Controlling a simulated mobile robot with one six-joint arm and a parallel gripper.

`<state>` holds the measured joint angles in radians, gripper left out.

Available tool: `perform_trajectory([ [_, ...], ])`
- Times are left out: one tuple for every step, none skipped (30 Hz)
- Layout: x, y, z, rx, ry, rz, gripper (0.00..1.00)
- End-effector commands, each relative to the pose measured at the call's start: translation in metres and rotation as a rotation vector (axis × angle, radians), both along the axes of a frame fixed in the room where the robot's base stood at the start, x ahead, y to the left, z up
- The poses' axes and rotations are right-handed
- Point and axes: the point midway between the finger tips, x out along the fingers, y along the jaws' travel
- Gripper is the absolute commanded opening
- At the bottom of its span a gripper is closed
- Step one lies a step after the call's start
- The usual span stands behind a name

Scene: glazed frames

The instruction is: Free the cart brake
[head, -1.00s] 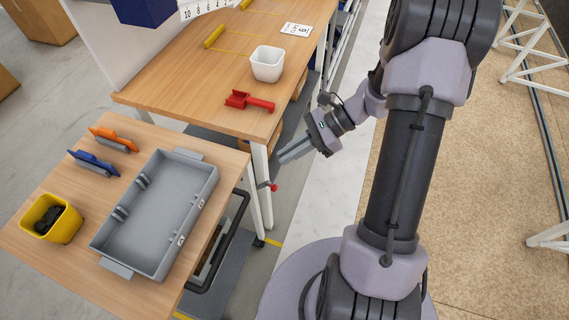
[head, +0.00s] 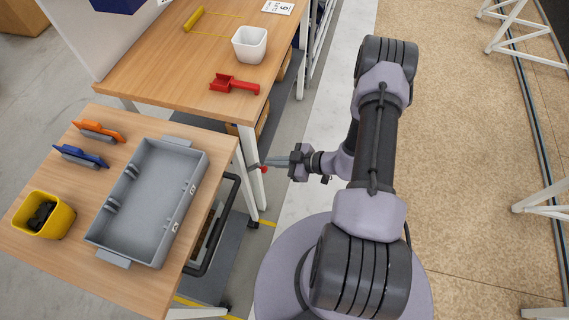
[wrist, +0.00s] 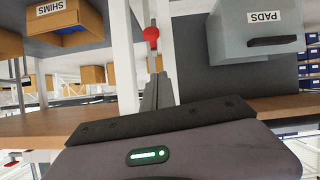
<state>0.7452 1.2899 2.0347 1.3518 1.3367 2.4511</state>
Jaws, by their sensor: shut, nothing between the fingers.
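The cart (head: 95,190) has a wooden top and stands at the left, close to the workbench. A brake lever with a red knob (head: 264,169) sticks out at the gap between cart and workbench. The knob also shows in the wrist view (wrist: 151,34), on a thin upright rod. My gripper (head: 268,162) is shut and empty, its fingers pointing left with the tips at the knob. In the wrist view the closed fingers (wrist: 156,90) lie just below the knob, in line with its rod. I cannot tell whether they touch.
The cart carries a grey tray (head: 200,165), a yellow bin (head: 62,222), an orange tool (head: 98,130) and a blue tool (head: 80,156). The workbench (head: 165,75) holds a red scoop-like thing (head: 232,85) and a white cup (head: 249,44). A white bench leg (head: 248,165) stands beside the knob.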

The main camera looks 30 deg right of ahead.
Motion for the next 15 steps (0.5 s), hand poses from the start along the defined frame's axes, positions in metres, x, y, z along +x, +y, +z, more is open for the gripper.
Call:
perform_trajectory([
  [0.007, 0.008, -0.009, -0.001, 0.0, 0.005, 0.0],
  [0.011, 0.012, -0.011, -0.001, -0.001, 0.006, 0.0],
  [0.017, 0.017, -0.015, -0.002, -0.001, 0.005, 0.0],
  [0.02, 0.02, -0.017, -0.001, -0.002, 0.005, 0.0],
  [0.019, 0.016, -0.025, -0.001, -0.001, 0.0, 0.0],
  [0.018, 0.014, -0.032, -0.001, -0.001, 0.0, 0.0],
  [0.017, 0.013, -0.036, -0.001, -0.001, 0.0, 0.0],
  [0.017, 0.012, -0.04, -0.002, -0.002, 0.0, 0.0],
  [0.017, 0.011, -0.043, -0.002, -0.002, 0.0, 0.0],
  [0.017, 0.01, -0.046, -0.002, -0.002, 0.0, 0.0],
  [0.016, 0.01, -0.048, -0.002, -0.002, 0.0, 0.0],
  [0.016, 0.009, -0.05, -0.001, -0.001, 0.001, 0.0],
  [0.016, 0.009, -0.051, -0.001, -0.001, 0.001, 0.0],
  [0.016, 0.008, -0.051, -0.001, -0.001, 0.001, 0.0],
  [0.016, 0.008, -0.051, -0.002, -0.002, 0.001, 0.0],
])
